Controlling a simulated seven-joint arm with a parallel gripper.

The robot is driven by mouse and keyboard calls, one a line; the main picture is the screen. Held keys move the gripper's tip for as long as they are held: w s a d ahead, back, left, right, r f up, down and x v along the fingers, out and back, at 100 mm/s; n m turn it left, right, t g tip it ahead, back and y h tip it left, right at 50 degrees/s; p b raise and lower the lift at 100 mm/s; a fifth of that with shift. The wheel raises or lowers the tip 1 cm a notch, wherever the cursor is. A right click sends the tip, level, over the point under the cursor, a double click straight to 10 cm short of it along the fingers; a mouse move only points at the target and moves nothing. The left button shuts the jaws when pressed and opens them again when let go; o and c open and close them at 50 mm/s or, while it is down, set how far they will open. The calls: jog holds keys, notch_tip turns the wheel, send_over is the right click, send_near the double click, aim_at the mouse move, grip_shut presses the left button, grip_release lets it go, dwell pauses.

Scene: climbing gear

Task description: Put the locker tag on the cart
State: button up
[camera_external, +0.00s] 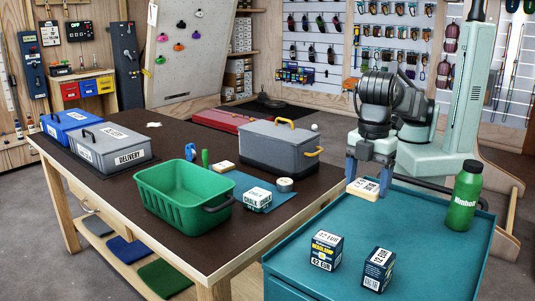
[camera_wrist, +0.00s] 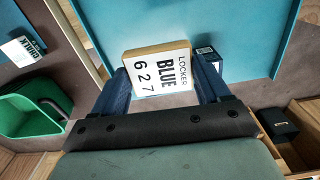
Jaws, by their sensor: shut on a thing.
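The locker tag (camera_wrist: 160,70) is a small flat block with a white face reading "LOCKER BLUE 627" and a wooden edge. The cart (camera_external: 420,235) has a teal top with a raised rim. The tag appears over or very near the cart top; I cannot tell whether it touches.
On the cart stand a box reading "42 EUR" (camera_external: 324,250), a box reading "12 EUR" (camera_external: 377,270) and a green bottle (camera_external: 464,196). Left is a dark table (camera_external: 130,190) with a green basket (camera_external: 182,200), a grey cooler (camera_external: 275,150) and a chalk box (camera_external: 258,197). The cart's middle is clear.

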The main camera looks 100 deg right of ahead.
aim_at(378, 188)
jog(key=shift+s+a+f+n, duration=0.15)
jog(key=shift+s+a, duration=0.25)
jog(key=shift+s, duration=0.25)
jog(key=shift+s+a+f+n, duration=0.15)
jog(key=shift+s+a, duration=0.2)
jog(key=shift+s, duration=0.25)
notch_tip(378, 188, down, 3)
jog(key=shift+w+f, duration=0.1)
jog(key=shift+f, duration=5.6)
jog(key=shift+f, duration=0.15)
jog(key=o, duration=1)
notch_tip(378, 188, up, 12)
jog(key=shift+r, duration=0.2)
